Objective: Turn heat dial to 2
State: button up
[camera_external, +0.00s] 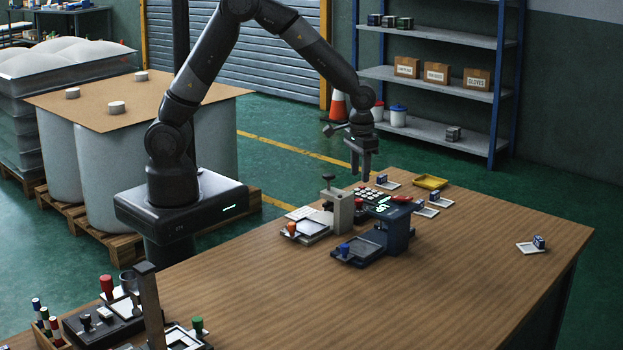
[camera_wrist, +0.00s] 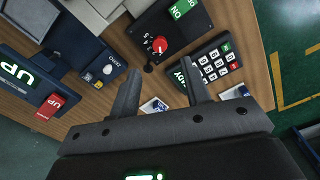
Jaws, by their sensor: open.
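In the wrist view a red round dial (camera_wrist: 159,46) sits on a black control box (camera_wrist: 140,28), with small white marks beside it. I cannot tell for certain which mark it points to. In the external view the dial is small and I cannot make it out clearly. My gripper (camera_external: 361,179) points down above the cluster of devices on the table. In the wrist view my gripper (camera_wrist: 160,84) is open, its two fingers apart with nothing between them. The dial lies beyond the fingertips, and they do not appear to touch it.
A keypad (camera_wrist: 216,62) stands right of the dial, and a green switch (camera_wrist: 182,9) shares its box. A blue device with a lit "UP" display (camera_wrist: 18,72) is at the left. The wooden table (camera_external: 480,265) is mostly clear at the front right.

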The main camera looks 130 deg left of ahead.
aim_at(359, 200)
notch_tip(359, 200, down, 8)
jog(key=shift+r, duration=0.1)
dwell(0.4)
grip_shut()
